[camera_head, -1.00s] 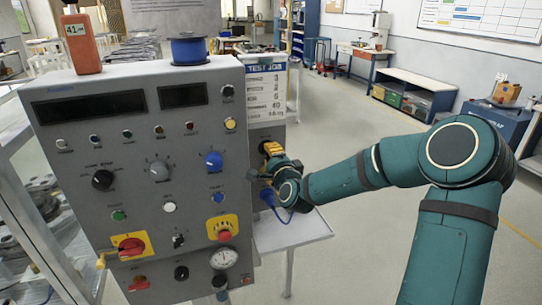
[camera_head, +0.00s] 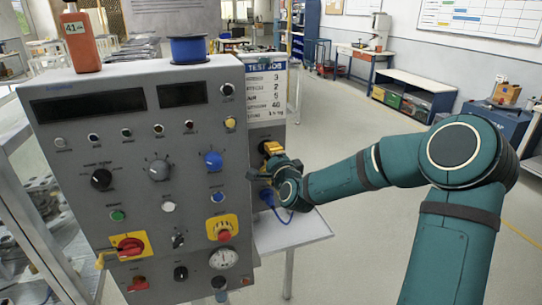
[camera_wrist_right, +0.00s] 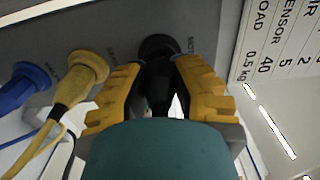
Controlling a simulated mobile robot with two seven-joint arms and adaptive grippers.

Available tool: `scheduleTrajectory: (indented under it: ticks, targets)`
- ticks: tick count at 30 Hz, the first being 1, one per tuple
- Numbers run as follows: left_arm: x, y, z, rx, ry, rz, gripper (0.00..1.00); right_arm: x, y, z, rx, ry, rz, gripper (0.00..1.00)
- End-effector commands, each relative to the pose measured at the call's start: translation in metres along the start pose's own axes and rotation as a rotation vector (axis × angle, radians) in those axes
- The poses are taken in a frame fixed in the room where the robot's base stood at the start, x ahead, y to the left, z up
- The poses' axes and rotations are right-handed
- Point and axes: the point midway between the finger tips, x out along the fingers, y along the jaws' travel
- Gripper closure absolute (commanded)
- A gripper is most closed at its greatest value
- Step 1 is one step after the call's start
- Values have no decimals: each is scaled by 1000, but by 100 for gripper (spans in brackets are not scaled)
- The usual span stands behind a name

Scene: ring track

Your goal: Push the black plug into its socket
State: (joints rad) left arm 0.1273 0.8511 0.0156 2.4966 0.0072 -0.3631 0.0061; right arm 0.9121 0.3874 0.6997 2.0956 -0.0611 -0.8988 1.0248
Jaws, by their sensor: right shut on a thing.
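The black plug (camera_wrist_right: 158,88) stands between the yellow fingers of my right gripper (camera_wrist_right: 158,70) in the right wrist view. The gripper is shut on it. The plug's front end meets the round black socket (camera_wrist_right: 160,45) on the grey panel side, beside the MOTOR label. How deep the plug sits cannot be told, as the fingers hide its sides. In the head view my right gripper (camera_head: 270,150) is at the right side of the console, and the plug is not clearly visible there. My left gripper is not in view.
A yellow plug (camera_wrist_right: 82,78) with its cable and a blue plug (camera_wrist_right: 20,88) sit on the same panel, left of the gripper. The grey console (camera_head: 140,150) fills the left of the head view. A small side shelf (camera_head: 290,232) lies below the gripper.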

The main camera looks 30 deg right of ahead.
Motion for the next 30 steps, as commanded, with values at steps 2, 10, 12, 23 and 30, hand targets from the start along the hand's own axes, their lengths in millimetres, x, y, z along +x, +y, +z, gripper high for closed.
scheduleTrajectory:
  ticks: [2, 10, 12, 23, 30]
  targets:
    - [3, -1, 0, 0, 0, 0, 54, 0, 1, 0, 0, 0, -1, 100]
    - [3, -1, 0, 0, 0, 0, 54, 0, 0, 0, 1, 0, -1, 100]
    - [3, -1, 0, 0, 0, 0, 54, 0, 0, 0, 1, 0, -1, 100]
    - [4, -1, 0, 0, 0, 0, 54, 0, 0, 0, 0, 0, -1, 100]
    - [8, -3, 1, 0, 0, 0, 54, 0, 0, 0, 0, 0, -2, 100]
